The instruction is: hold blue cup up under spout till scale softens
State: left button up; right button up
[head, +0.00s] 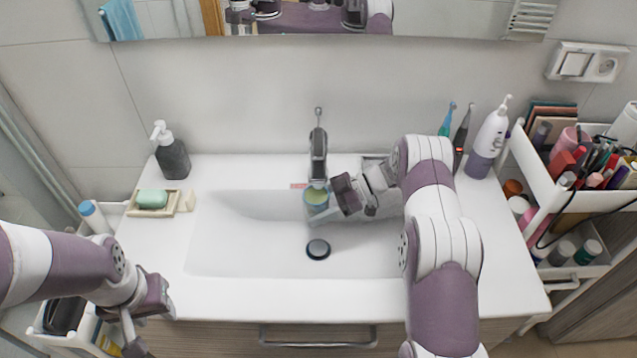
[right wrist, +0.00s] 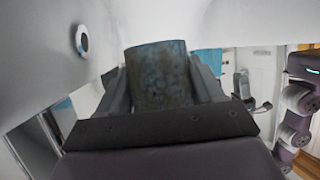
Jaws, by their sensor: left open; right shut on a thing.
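A blue cup (head: 316,203) is under the spout of the faucet (head: 318,160), above the back part of the sink basin. Its top shows a yellow-green content or inside. My right gripper (head: 327,209) is shut on the cup from the right side. In the right wrist view the cup (right wrist: 160,77) sits between the two fingers, and its surface looks blue with brownish mottling. Whether the spout touches the cup rim I cannot tell. My left gripper (head: 148,332) is open and empty at the lower left, in front of the counter.
The sink drain (head: 318,248) lies below the cup. A soap dish (head: 153,203) with green soap and a dark dispenser (head: 171,155) stand left. A white-purple bottle (head: 488,140) and toothbrushes stand back right. A loaded cart (head: 545,180) stands at the right.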

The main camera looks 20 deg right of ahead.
jog(key=s+a+p, duration=0.4)
jog(key=s+p, duration=0.1)
jog(key=s, duration=0.2)
dwell(1.0)
jog(key=s+a+r+p, duration=0.2)
jog(key=s+r+p, duration=0.2)
jog(key=r+p, duration=0.2)
jog(key=shift+s+a+p, duration=0.15)
jog(key=shift+a+p, duration=0.1)
jog(key=shift+p, duration=0.6)
dwell(0.7)
